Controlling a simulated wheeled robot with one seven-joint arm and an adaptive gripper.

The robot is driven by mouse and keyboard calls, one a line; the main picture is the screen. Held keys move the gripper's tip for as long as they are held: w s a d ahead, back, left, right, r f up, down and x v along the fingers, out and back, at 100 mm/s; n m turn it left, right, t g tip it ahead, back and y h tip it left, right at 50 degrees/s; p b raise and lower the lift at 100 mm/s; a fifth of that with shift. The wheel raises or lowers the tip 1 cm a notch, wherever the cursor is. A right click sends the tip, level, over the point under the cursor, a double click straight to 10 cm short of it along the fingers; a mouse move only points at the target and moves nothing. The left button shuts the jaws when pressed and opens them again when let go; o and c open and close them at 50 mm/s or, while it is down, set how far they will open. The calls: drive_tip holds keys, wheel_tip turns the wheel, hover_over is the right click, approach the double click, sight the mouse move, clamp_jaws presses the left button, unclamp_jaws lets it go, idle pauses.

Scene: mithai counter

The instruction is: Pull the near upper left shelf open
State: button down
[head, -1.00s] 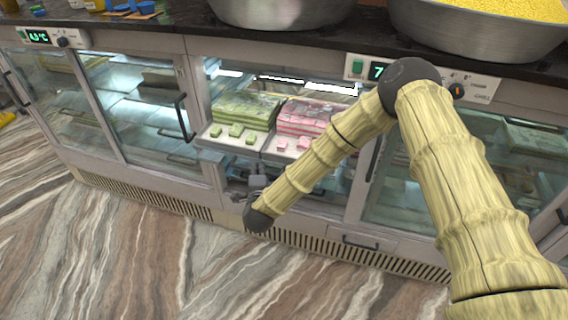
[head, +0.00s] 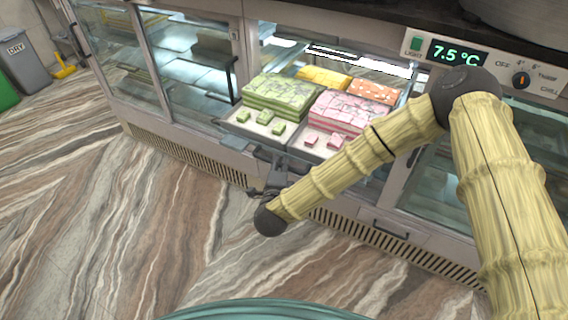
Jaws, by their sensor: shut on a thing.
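The upper shelf (head: 289,143) is slid partly out of the glass-fronted cabinet. It carries trays with a green sweet slab (head: 280,92), a pink slab (head: 337,112), and yellow (head: 322,77) and orange (head: 374,90) sweets behind. Small loose pieces lie along its front. My gripper (head: 257,191) is below the shelf's front edge, at the end of my bamboo-like arm. It is shut on the shelf's front or handle, but the fingers are small and the exact contact is partly hidden by my wrist.
A closed glass door with a dark handle (head: 231,80) stands left of the opening. A control panel reading 7.5 °C (head: 457,53) is above right. Grey (head: 24,63) and green bins stand far left. The marble floor (head: 150,220) in front is clear.

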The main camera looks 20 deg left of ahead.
drive_tip(key=c, duration=1.5)
unclamp_jaws()
drive_tip(key=shift+o, duration=0.2)
drive_tip(key=shift+s, duration=0.1)
drive_tip(key=v, duration=1.2)
drive_tip(key=shift+f, duration=0.1)
